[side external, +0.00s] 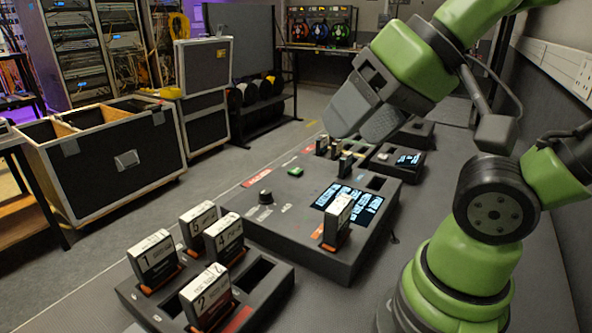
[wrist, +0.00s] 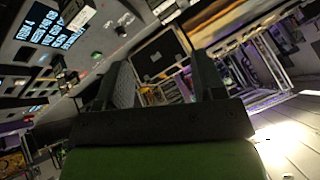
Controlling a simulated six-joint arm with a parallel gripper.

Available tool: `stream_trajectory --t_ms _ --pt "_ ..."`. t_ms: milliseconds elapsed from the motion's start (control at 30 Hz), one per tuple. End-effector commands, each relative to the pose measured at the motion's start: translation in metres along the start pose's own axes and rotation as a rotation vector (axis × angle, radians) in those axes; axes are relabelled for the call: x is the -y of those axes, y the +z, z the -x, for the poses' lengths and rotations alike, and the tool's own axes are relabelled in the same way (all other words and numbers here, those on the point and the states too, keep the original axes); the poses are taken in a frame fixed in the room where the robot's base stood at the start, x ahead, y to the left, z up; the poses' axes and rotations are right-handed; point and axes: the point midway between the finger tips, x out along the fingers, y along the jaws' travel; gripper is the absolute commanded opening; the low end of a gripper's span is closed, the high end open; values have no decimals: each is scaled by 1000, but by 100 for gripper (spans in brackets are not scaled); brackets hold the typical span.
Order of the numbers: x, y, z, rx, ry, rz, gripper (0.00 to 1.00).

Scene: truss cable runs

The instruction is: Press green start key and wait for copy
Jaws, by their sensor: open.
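The green start key (side external: 295,171) is a small green button on the top of the dark copier console (side external: 235,228), near its left edge. A small green spot (wrist: 97,55) in the wrist view may be the same key. My gripper (side external: 360,118) is above and to the right of the key, well clear of the console. In the wrist view its two fingers stand apart with nothing between them (wrist: 163,65). The console's screen (side external: 348,201) is lit, with several blue-white panels; I cannot read them. A labelled card (side external: 337,220) stands upright in the console's front slot.
A dark rack (side external: 262,298) in front holds numbered cards 1, 2, 4 and 5 upright, with empty slots. A black knob (side external: 265,196) stands near the green key. Several dark cartridges (side external: 345,163) stand behind it. A smaller box with a display (side external: 408,160) sits farther back.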

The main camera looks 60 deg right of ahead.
Motion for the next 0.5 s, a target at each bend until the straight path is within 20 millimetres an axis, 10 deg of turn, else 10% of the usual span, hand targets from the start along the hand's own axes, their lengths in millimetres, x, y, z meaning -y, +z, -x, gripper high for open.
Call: stream_trajectory --t_ms 67,333,500 --pt "0 0 0 0 0 0 63" --pt "0 0 0 0 0 0 3" --pt "0 0 0 0 0 0 0"
